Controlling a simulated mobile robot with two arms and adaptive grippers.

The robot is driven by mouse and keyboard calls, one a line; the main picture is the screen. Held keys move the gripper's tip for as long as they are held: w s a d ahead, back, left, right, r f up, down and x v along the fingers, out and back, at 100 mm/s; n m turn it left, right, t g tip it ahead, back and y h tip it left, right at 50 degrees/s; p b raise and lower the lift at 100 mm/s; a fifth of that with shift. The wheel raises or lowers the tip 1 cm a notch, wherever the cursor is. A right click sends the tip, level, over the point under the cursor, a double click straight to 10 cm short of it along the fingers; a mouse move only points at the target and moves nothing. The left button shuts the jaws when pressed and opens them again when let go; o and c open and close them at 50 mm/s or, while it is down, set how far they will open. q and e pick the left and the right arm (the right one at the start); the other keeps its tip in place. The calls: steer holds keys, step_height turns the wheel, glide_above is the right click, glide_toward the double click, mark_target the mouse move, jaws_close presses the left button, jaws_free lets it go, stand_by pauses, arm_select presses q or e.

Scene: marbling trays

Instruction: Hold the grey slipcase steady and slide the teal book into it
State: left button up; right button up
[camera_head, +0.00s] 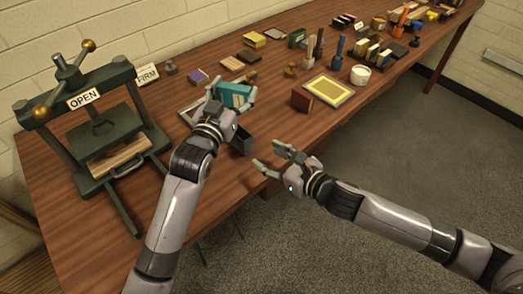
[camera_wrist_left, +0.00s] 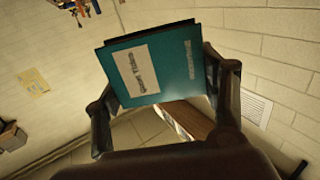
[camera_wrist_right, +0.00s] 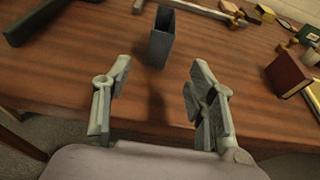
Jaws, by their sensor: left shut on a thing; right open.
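The teal book (camera_head: 233,95) is held up over the table in my left gripper (camera_head: 231,99). In the left wrist view the teal book (camera_wrist_left: 172,75) has a pale label and sits between the two fingers of the gripper (camera_wrist_left: 166,85). The grey slipcase (camera_head: 243,142) stands on the table, partly hidden by my left gripper. The right wrist view shows the slipcase (camera_wrist_right: 161,38) upright with its open end up, beyond the fingertips. My right gripper (camera_head: 270,158) is open and empty at the table's front edge, to the right of the slipcase and apart from it.
A dark green press (camera_head: 88,120) with an OPEN sign stands at the left. Small blocks and tools crowd the back. Bare wood lies around the slipcase.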

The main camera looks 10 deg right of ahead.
mark_target(249, 145)
steer(key=x, duration=1.1)
steer(key=shift+w+a+f, duration=0.1)
steer(key=shift+w+a, duration=0.1)
jaws_close()
stand_by(0.7)
stand_by(0.9)
